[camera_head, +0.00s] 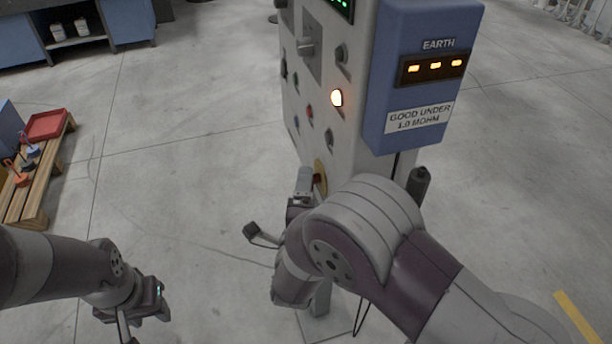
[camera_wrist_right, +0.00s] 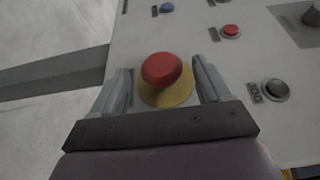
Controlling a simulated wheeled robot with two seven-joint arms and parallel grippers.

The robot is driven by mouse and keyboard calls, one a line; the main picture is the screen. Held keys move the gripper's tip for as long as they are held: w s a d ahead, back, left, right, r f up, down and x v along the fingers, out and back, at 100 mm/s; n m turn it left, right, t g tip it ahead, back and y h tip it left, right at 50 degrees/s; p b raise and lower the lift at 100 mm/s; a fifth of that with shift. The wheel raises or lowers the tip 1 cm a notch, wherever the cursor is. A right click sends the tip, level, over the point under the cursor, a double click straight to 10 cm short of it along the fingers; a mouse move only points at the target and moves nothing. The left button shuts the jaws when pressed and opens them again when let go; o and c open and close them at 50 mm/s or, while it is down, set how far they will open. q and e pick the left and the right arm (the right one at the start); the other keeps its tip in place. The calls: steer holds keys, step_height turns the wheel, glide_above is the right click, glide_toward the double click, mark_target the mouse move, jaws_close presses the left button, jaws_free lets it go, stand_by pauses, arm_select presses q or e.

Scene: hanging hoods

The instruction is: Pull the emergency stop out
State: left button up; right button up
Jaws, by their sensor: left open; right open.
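The emergency stop is a red mushroom button (camera_wrist_right: 161,69) on a yellow round base (camera_wrist_right: 168,94), mounted on the grey panel. In the right wrist view my right gripper (camera_wrist_right: 163,85) is open, with one finger on each side of the red button. I cannot tell if either finger touches it. In the head view my right gripper (camera_head: 305,182) is at the panel's lower part; only a sliver of the yellow base (camera_head: 320,176) shows and the red button is hidden. My left gripper (camera_head: 145,318) is open and low at the left, away from the panel.
The control panel (camera_head: 312,125) carries several knobs, buttons and a lit lamp (camera_head: 336,97). A blue EARTH box (camera_head: 420,75) is fixed on its side. In the wrist view a smaller red button (camera_wrist_right: 231,31) and a JOG button (camera_wrist_right: 275,89) are nearby. A wooden pallet (camera_head: 40,185) lies left; open floor surrounds.

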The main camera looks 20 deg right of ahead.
steer(key=shift+x, duration=1.1)
steer(key=shift+w+d, duration=0.2)
steer(key=shift+w, duration=0.3)
steer(key=shift+c, duration=1.2)
steer(key=shift+s, duration=0.1)
jaws_close()
steer(key=shift+a+f+b, duration=0.15)
steer(key=shift+a+b, duration=0.15)
steer(key=shift+b, duration=0.05)
steer(key=c, duration=1.2)
jaws_free()
steer(key=shift+a, duration=0.3)
steer(key=c, duration=1.2)
jaws_free()
steer(key=shift+d+r, duration=0.1)
steer(key=shift+r, duration=0.1)
steer(key=shift+o, duration=0.7)
jaws_free()
steer(key=shift+o, duration=0.5)
